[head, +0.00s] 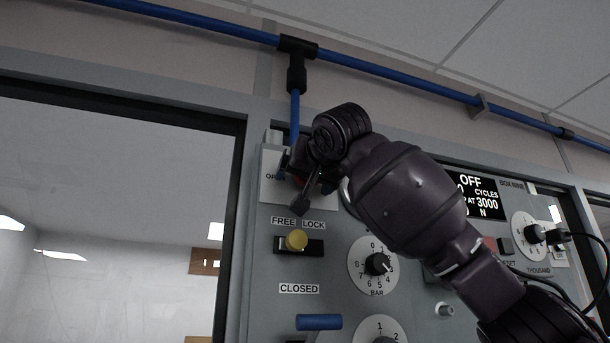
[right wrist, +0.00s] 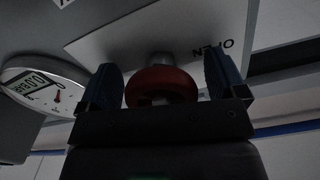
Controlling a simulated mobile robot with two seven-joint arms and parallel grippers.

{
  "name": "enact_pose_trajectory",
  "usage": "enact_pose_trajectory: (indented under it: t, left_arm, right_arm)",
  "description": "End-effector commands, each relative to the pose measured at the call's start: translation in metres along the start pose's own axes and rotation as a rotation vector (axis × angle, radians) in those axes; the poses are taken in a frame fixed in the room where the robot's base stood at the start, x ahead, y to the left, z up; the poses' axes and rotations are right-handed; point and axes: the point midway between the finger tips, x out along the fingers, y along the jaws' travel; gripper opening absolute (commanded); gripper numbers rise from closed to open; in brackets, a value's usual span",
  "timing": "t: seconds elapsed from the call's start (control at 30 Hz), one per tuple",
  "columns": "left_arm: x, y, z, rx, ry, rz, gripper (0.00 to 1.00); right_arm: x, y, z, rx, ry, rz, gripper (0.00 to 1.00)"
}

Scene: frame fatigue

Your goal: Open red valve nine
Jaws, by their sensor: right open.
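The red valve (right wrist: 160,84) shows in the right wrist view as a round red knob on a short metal stem, in front of a white plate marked OPEN. My right gripper (right wrist: 165,82) is open, with one blue-padded finger on each side of the knob and a visible gap to both. In the head view the right gripper (head: 297,179) is at the panel's upper left, by the white plate (head: 272,190). The number nine is not readable. My left gripper is not in view.
The grey panel (head: 262,262) carries a yellow FREE/LOCK knob (head: 296,240), a black BAR dial (head: 377,264), a blue CLOSED handle (head: 318,322) and a cycle display (head: 480,193). A blue pipe (head: 385,72) runs above. A gauge (right wrist: 42,92) shows in the wrist view.

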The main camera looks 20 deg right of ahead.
Motion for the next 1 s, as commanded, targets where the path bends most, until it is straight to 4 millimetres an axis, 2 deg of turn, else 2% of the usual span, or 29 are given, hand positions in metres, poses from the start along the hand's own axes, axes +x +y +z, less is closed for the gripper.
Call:
enact_pose_trajectory:
  t: [0.1, 0.4, 0.43, 0.77, 1.0]
  left_arm:
    - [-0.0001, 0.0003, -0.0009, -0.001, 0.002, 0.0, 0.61]
    - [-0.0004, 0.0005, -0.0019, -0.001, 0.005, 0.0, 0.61]
    - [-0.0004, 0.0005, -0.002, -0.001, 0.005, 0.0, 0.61]
    - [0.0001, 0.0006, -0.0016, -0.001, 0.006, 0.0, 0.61]
    - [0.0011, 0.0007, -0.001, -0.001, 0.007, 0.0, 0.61]
  right_arm:
    - [-0.0002, -0.0001, 0.0002, 0.0, 0.0, 0.0, 0.89]
    - [-0.0005, -0.0001, 0.0, 0.0, 0.0, 0.0, 0.43]
    - [-0.0005, -0.0001, 0.0, 0.0, 0.0, 0.0, 0.41]
    - [-0.0004, 0.0001, 0.0004, -0.054, -0.001, 0.0, 0.41]
    - [-0.0006, 0.0009, 0.0003, -0.208, -0.001, 0.0, 0.41]
